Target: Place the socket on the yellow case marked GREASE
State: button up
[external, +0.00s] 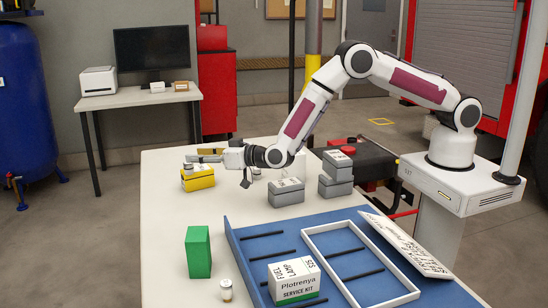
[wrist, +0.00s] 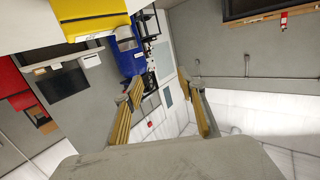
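The yellow case (external: 198,183) stands on the white table's far left part, with a pale label on top. It also shows in the wrist view (wrist: 92,15), upside down at the top left. A small silver cylinder (external: 187,167), which looks like the socket, appears to stand on the case's left part. It seems to show at the case's edge in the wrist view (wrist: 125,37). My gripper (wrist: 167,95) is open, with nothing between its fingers.
Grey cases (external: 286,193) and a grey stack (external: 337,173) stand right of my gripper. A green box (external: 198,252) and a small jar (external: 226,289) are nearer the front. A blue tray (external: 243,240) holds a white frame and a service kit box (external: 295,281).

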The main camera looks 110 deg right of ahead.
jog(key=a+r+n+y, duration=0.1)
jog(key=a+r+y, duration=0.2)
jog(key=a+r, duration=0.45)
jog(key=s+a+r+n+g+y, duration=0.1)
jog(key=s+a+r+n+y, duration=0.4)
jog(key=s+a+r, duration=0.95)
jog(key=s+a+r+n+g+y, duration=0.1)
jog(key=s+a+r+g, duration=0.1)
jog(key=s, duration=0.7)
jog(key=s+a+r+g+y, duration=0.1)
jog(key=s+a+y, duration=0.1)
jog(key=s, duration=0.6)
jog(key=s+f+n+g, duration=0.1)
jog(key=s+f+g, duration=0.2)
jog(key=s, duration=2)
jog(key=shift+f+h, duration=0.3)
jog(key=shift+f, duration=0.4)
jog(key=shift+o, duration=0.5)
jog(key=shift+w+d, duration=0.1)
jog(key=shift+w, duration=0.05)
